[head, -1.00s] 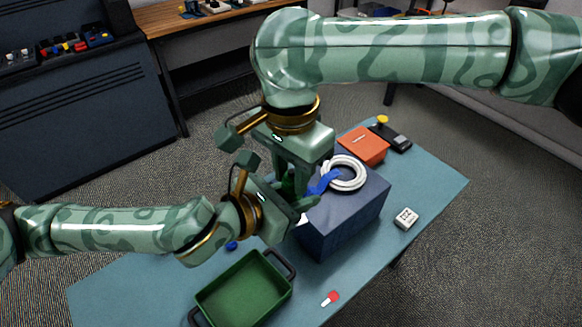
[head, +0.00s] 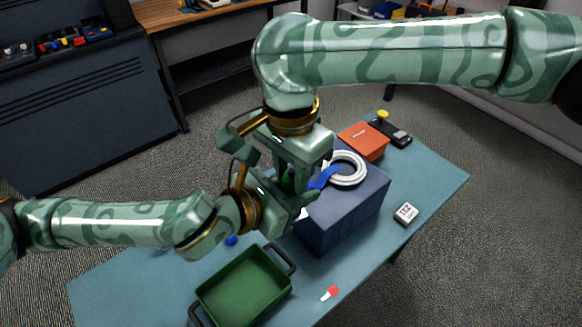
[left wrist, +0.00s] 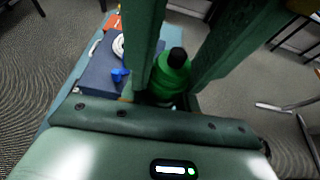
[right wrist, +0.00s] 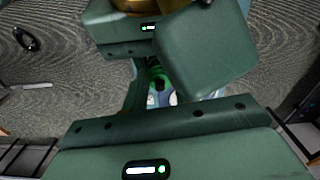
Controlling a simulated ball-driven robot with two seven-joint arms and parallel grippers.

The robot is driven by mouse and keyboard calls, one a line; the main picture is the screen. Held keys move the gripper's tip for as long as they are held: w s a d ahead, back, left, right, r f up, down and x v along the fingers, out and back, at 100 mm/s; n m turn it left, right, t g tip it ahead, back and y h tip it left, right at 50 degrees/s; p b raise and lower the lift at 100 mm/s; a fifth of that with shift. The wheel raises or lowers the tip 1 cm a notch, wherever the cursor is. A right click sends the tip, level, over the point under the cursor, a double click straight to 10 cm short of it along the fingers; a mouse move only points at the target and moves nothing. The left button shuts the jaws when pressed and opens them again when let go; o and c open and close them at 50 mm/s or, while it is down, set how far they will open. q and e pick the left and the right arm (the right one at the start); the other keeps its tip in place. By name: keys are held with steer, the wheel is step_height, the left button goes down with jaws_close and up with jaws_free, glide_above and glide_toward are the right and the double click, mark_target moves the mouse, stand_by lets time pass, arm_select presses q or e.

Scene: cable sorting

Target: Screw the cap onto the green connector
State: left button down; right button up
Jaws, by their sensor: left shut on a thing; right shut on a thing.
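The green connector (left wrist: 172,80), with a black end pointing up, stands between the fingers of my right gripper (head: 291,186), which reaches down from above and is shut on it. It shows as a small dark green patch in the head view (head: 288,182). My left gripper (head: 303,203) comes in from the left just below, shut, with its fingers close against the lower end of the connector. What it grips is mostly hidden, apparently the cap. I cannot see how the cap and connector meet.
A green tray (head: 245,290) lies in front.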

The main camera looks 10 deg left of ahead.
steer(key=m, duration=0.3)
steer(key=o, duration=0.9)
steer(key=shift+r, duration=0.15)
